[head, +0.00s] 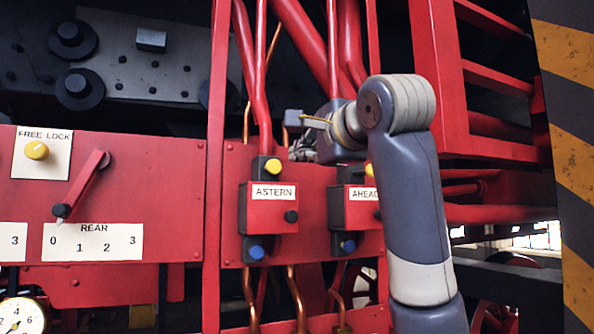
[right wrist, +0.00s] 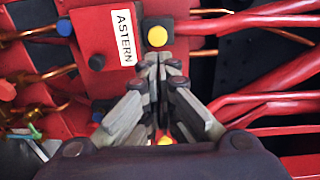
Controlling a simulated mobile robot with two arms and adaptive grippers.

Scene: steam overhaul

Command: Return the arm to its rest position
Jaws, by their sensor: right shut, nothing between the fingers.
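My right arm (head: 415,200) rises in front of the red panel at the right of the head view and bends toward the panel at its top. My right gripper (right wrist: 160,62) shows in the right wrist view, its fingertips together with nothing between them. In that view the fingertips lie just below the yellow button of the ASTERN box (right wrist: 120,50); whether they touch it I cannot tell. My left gripper is not in view.
The ASTERN box (head: 270,207) and the partly covered AHEAD box (head: 345,207) have yellow and blue buttons. At left are a FREE LOCK knob (head: 37,151) and a REAR lever (head: 80,188) pointing near 0. Red pipes (head: 300,40) run above. A striped post (head: 570,150) stands at right.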

